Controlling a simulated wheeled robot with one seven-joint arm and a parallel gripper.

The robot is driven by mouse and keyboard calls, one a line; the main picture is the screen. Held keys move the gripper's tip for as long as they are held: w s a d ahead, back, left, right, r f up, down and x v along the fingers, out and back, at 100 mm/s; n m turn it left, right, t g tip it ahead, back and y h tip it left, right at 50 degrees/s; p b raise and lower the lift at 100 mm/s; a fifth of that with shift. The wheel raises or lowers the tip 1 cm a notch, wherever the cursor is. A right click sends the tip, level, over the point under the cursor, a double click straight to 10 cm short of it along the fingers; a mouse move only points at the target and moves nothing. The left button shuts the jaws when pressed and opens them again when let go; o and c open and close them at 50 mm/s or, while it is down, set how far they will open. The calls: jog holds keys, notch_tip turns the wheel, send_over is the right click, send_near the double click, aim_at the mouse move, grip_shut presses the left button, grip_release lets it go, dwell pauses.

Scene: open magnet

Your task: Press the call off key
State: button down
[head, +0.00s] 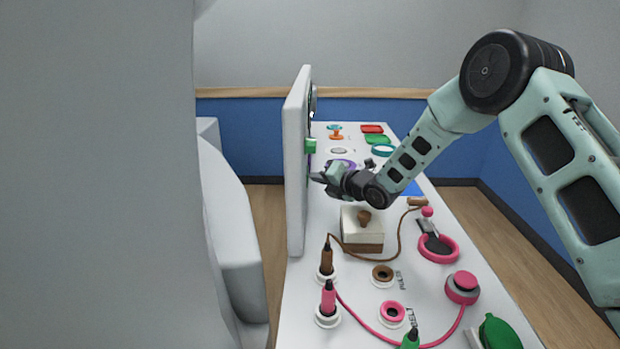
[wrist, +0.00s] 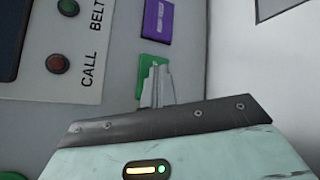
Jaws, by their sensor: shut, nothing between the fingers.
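The upright panel (head: 297,165) is seen nearly edge-on in the head view; its face (wrist: 110,115) fills much of the wrist view. On it are a green key (wrist: 147,68), partly hidden by my fingers, and a purple key (wrist: 158,20) with small, unreadable lettering. Which is the call off key I cannot read. A red lamp (wrist: 57,63) sits beside the CALL label (wrist: 88,69). My gripper (head: 317,178) is shut and empty, close to the panel's face. In the wrist view its fingertips (wrist: 157,68) overlap the green key; I cannot tell whether they touch.
A green lamp (wrist: 68,7) sits by the BELT label.

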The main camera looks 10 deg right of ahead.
jog(key=shift+s+d+b, duration=0.2)
jog(key=shift+d+b, duration=0.15)
jog(key=shift+d, duration=0.45)
jog(key=shift+s+d+b, duration=0.25)
jog(key=shift+d, duration=1)
jog(key=shift+s+d+b, duration=0.25)
jog(key=shift+d, duration=1)
